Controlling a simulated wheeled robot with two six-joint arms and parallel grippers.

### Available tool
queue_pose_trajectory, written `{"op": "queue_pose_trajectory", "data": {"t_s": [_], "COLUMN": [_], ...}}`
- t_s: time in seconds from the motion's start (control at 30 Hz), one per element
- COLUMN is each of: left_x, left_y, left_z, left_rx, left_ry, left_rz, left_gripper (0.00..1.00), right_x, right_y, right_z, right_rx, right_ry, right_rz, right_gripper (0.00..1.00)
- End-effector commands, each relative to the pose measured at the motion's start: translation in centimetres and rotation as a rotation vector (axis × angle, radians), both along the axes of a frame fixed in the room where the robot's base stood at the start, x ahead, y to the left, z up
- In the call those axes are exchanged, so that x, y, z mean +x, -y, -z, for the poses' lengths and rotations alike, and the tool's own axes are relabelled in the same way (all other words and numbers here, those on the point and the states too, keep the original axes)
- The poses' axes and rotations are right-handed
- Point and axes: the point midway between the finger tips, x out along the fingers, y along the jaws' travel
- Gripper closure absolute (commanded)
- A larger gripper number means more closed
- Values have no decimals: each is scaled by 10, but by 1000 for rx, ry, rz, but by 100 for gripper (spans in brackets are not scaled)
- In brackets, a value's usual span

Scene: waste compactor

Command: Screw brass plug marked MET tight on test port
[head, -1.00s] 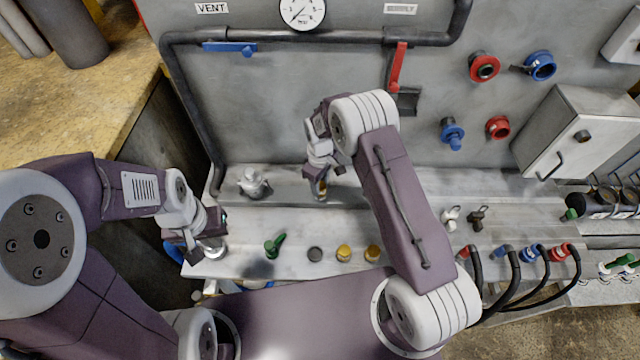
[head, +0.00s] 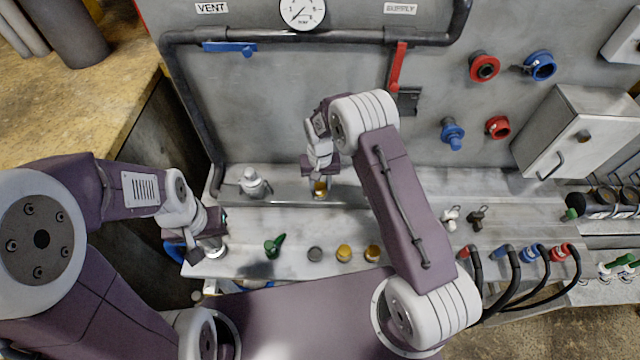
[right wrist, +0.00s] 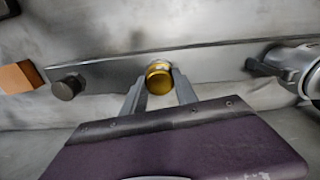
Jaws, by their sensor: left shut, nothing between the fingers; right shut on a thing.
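A brass plug (head: 320,188) is between the fingers of my right gripper (head: 320,180), at the ledge in front of the grey panel. The right wrist view shows its round gold end (right wrist: 159,80) between the two grey fingers, up against the metal wall of the ledge. My right gripper is shut on it. No MET marking is readable, and the test port behind the plug is hidden. I cannot tell how far the plug is threaded. My left gripper (head: 192,252) is shut and empty at the bench's left end, beside a silver round part (head: 214,247).
A silver fitting (head: 253,183) stands left of the plug. A green-handled part (head: 274,246), a grey cap (head: 315,254) and two more brass pieces (head: 344,253) (head: 372,253) sit on the front bench. Black hoses (head: 513,280) are at the right. A blue lever (head: 229,47) and red lever (head: 398,68) are above.

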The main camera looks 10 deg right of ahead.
Motion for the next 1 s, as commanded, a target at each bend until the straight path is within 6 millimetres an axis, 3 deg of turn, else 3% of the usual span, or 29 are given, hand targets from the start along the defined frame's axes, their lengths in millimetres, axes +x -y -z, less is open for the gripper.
{"op": "queue_pose_trajectory", "data": {"t_s": [0.23,0.27,0.33,0.83,1.0], "left_x": [0,0,0,0,0], "left_y": [0,0,0,0,0], "left_z": [0,0,0,0,0], "left_rx": [0,0,0,0,0], "left_ry": [0,0,0,0,0], "left_rz": [0,0,0,0,0], "left_gripper": [100,100,100,100,100], "right_x": [0,0,0,0,0], "right_y": [0,0,0,0,0], "right_z": [0,0,0,0,0], "right_rx": [0,0,0,0,0], "right_ry": [0,0,0,0,0], "right_rz": [38,38,37,27,-252], "right_gripper": [100,57,40,44,44]}}
